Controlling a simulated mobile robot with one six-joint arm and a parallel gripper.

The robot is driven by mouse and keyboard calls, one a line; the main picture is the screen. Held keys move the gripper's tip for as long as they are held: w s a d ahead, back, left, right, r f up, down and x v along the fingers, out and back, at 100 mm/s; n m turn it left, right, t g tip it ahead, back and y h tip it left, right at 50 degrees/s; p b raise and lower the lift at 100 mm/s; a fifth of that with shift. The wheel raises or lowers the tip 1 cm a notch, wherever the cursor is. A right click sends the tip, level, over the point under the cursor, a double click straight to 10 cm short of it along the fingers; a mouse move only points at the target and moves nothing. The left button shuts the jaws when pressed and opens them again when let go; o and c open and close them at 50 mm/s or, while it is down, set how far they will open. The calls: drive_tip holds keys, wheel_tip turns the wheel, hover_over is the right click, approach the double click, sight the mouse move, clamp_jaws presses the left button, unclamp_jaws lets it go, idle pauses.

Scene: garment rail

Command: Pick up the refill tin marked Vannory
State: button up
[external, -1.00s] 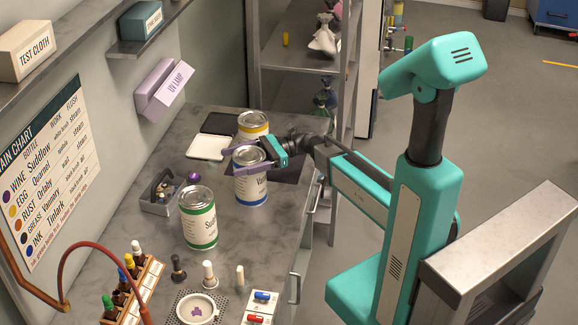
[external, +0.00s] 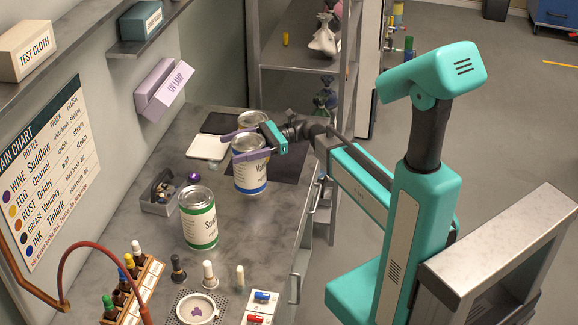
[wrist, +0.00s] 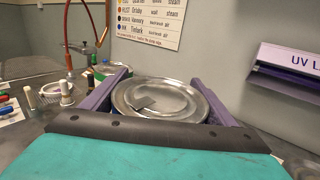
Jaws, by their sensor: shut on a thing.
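The white tin with a blue band (external: 251,176), its label partly readable as "Van…", is upright between the purple fingers of my gripper (external: 243,145). The fingers close on it from both sides near its top, and it appears held a little above the grey counter. In the wrist view its round metal lid (wrist: 158,98) fills the space between the two fingers (wrist: 165,100); its label is hidden there.
A green-banded tin (external: 199,218) stands nearer on the counter (external: 262,215). A yellow-banded tin (external: 253,118) stands just behind the held one. A grey tray of small items (external: 157,204) is to the left. A purple UV lamp box (external: 164,90) is on the wall.

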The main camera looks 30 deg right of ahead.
drive_tip(key=shift+r+b, duration=0.45)
drive_tip(key=shift+r, duration=2.05)
drive_tip(key=shift+w, duration=0.1)
